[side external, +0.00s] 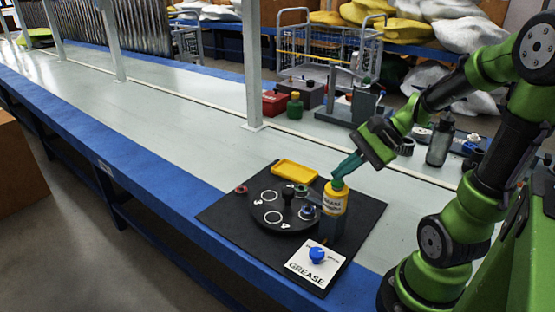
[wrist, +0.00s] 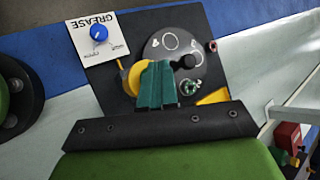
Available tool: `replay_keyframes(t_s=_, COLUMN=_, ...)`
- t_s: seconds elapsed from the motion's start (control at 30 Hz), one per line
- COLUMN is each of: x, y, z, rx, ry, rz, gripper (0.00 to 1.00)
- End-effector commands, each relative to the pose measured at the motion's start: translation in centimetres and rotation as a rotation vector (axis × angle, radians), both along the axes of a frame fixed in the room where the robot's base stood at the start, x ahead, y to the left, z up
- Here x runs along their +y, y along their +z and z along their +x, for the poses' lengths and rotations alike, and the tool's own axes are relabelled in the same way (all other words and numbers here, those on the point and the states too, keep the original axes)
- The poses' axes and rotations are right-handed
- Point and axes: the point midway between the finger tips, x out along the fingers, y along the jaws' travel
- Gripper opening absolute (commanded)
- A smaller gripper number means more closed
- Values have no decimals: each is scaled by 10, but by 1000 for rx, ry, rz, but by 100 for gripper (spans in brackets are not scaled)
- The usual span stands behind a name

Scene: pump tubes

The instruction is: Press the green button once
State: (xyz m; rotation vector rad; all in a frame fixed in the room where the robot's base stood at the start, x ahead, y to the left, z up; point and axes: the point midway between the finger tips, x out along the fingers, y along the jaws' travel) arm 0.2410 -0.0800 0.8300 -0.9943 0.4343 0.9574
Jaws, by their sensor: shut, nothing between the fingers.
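A white GREASE panel (side external: 303,270) with a blue knob (side external: 317,254) is at the black mat's front corner. A yellow tray (side external: 295,171) lies at the mat's back. A black knob (wrist: 188,62) stands on the round plate.

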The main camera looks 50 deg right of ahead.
Motion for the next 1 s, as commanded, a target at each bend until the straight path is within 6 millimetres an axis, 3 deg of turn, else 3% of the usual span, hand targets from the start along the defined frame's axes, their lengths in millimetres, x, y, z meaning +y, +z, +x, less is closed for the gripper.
replay_keyframes(t_s=0.47, x=0, y=-2, z=0, rx=2, ry=1, rz=0, gripper=0)
replay_keyframes(t_s=1.0, x=0, y=9, z=0, rx=0, ry=1, rz=-1, gripper=0)
